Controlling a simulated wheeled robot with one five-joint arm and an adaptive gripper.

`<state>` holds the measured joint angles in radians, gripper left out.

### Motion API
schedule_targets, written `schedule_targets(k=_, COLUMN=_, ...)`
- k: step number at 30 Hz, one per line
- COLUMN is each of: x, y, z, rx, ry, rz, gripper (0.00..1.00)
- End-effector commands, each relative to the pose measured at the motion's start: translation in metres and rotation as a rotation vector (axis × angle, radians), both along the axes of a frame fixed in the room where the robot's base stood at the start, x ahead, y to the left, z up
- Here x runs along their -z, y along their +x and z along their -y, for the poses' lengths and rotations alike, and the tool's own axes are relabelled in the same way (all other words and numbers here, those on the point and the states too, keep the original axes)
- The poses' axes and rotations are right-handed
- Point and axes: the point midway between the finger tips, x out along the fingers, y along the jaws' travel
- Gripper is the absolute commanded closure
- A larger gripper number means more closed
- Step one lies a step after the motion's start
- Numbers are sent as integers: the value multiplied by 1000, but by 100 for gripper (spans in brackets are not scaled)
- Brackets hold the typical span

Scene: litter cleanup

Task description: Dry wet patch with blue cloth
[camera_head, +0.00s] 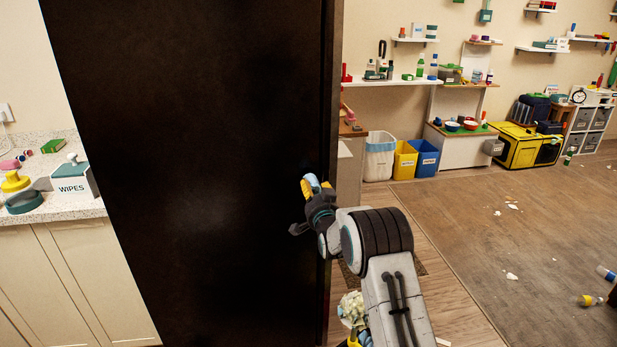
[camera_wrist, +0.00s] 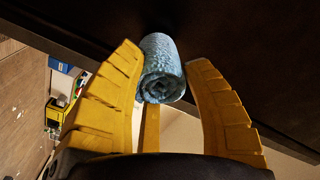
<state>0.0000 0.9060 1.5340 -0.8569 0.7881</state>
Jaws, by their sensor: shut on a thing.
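My gripper (camera_head: 312,187) is in front of the tall dark panel in the head view, near its right edge. In the wrist view my gripper (camera_wrist: 165,85) has its two yellow fingers on either side of a rolled blue cloth (camera_wrist: 161,68) and is shut on it. The cloth is a textured light-blue roll, with its spiral end facing the camera. No wet patch can be made out in either view.
The tall dark panel (camera_head: 190,150) fills the centre left, close to my arm. A counter at left holds a wipes box (camera_head: 72,183). Several bins, including a yellow one (camera_head: 404,160), stand behind. Litter, including a bottle (camera_head: 590,300), lies on the otherwise open floor at right.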

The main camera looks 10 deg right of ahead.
Motion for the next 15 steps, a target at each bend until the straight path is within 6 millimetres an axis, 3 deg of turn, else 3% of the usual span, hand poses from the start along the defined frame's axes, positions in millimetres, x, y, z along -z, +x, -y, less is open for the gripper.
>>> schedule_targets(k=15, x=1, y=10, z=0, rx=0, ry=0, rz=1, gripper=90)
